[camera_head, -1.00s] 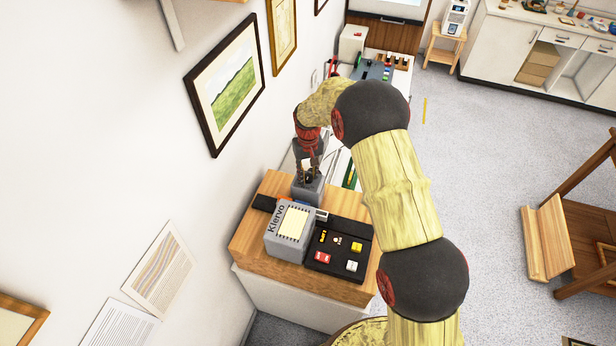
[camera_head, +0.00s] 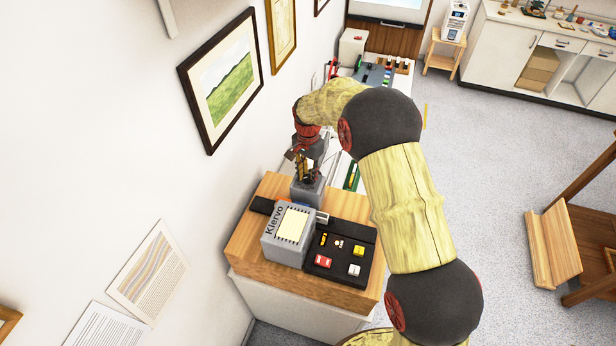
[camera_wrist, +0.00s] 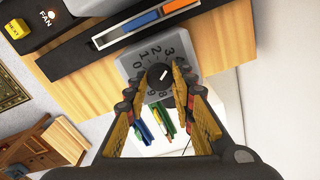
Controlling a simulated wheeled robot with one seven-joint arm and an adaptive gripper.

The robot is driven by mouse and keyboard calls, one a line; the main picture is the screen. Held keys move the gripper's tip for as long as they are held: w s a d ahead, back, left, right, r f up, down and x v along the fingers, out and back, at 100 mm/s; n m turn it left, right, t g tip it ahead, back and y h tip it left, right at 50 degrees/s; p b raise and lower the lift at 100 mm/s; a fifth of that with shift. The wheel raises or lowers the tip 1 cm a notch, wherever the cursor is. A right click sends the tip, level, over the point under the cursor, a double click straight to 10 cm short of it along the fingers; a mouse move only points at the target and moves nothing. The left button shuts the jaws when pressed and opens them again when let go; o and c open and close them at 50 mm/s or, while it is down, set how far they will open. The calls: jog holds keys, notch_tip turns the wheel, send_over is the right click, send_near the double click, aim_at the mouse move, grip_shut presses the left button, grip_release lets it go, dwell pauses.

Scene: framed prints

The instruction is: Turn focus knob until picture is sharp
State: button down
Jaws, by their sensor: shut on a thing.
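The focus knob (camera_wrist: 159,76) is a round black dial with a pale pointer line, on a grey box with printed numbers (camera_wrist: 150,55) around it. My gripper (camera_wrist: 156,84) has one finger on each side of the knob and is shut on it. In the head view, my gripper (camera_head: 307,178) points down onto the small grey box (camera_head: 306,192) at the back of the wooden-topped stand, and the knob is hidden there. I cannot tell which picture the knob focuses, or how sharp it is.
A grey box marked Klervo (camera_head: 288,236) and a black panel of coloured switches (camera_head: 340,250) stand on the wooden top (camera_head: 250,245), close to the gripper. The wall with framed prints (camera_head: 222,80) is to the left. Open floor (camera_head: 480,160) lies to the right.

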aim_at(308, 177)
jog(key=m+b, duration=0.1)
jog(key=m, duration=0.4)
jog(key=shift+m, duration=0.3)
jog(key=shift+m+b, duration=0.55)
jog(key=shift+m, duration=1.65)
jog(key=c, duration=1.5)
grip_release()
notch_tip(308, 177, up, 12)
